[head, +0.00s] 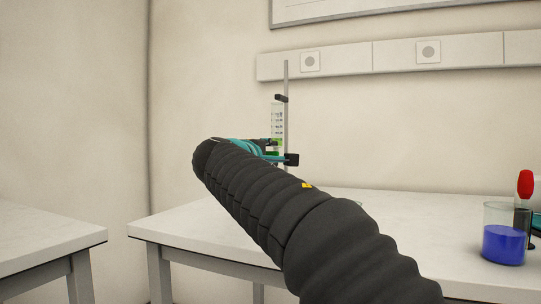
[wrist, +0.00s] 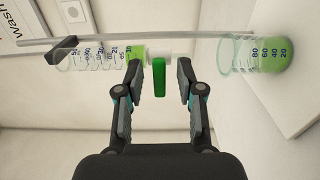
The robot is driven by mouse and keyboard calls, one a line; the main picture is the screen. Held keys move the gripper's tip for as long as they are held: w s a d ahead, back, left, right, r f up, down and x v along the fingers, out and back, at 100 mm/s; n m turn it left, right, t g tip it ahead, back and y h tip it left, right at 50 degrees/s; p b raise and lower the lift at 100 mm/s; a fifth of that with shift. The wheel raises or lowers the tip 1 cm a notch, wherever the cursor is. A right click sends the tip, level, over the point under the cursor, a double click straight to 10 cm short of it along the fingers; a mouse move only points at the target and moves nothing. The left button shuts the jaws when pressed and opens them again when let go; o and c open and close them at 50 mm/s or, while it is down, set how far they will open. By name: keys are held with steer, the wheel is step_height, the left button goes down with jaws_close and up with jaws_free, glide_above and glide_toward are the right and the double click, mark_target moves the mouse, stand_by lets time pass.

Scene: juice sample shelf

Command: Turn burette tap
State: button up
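The burette (head: 277,112) stands upright on a stand at the back of the table. In the wrist view the burette (wrist: 98,58) lies sideways in the picture, with green liquid near its tap end. The green tap handle (wrist: 159,77) is set crosswise to the tube. My gripper (wrist: 159,68) is open, one finger on each side of the handle, with a gap on both sides. In the head view my gripper (head: 268,149) is mostly hidden by my arm. A beaker with green liquid (wrist: 262,53) is beyond the tap end in the wrist view.
On the white table (head: 400,215), a beaker of blue liquid (head: 504,243) and a red-topped item (head: 525,184) stand at the right. A second table (head: 40,235) is at left.

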steer(key=v, duration=1.1)
steer(key=shift+s, duration=0.3)
